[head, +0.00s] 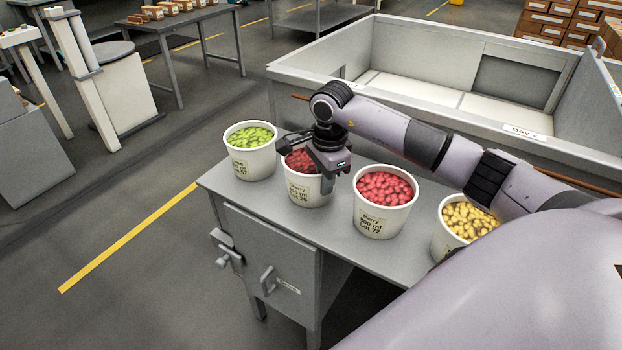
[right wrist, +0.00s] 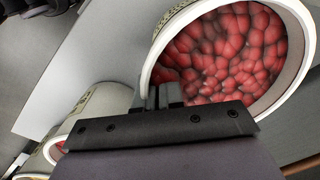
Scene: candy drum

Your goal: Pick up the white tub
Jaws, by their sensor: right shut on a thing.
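Several white tubs of candy stand in a row on a grey table. The second from the left, a tub of dark red candies (head: 304,192) with a berry label, stands upright. My right gripper (head: 328,172) reaches down over its right side and is shut on its rim. In the right wrist view the fingers (right wrist: 160,97) pinch the rim of this tub (right wrist: 296,76), and red candies fill the opening. The arm hides part of the tub's top in the head view. My left gripper is out of view.
A tub of green candies (head: 250,165) stands to the left. A tub of brighter red candies (head: 376,222) and a tub of yellow candies (head: 442,240) stand to the right. A large grey bin (head: 450,111) is behind the table (head: 318,236).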

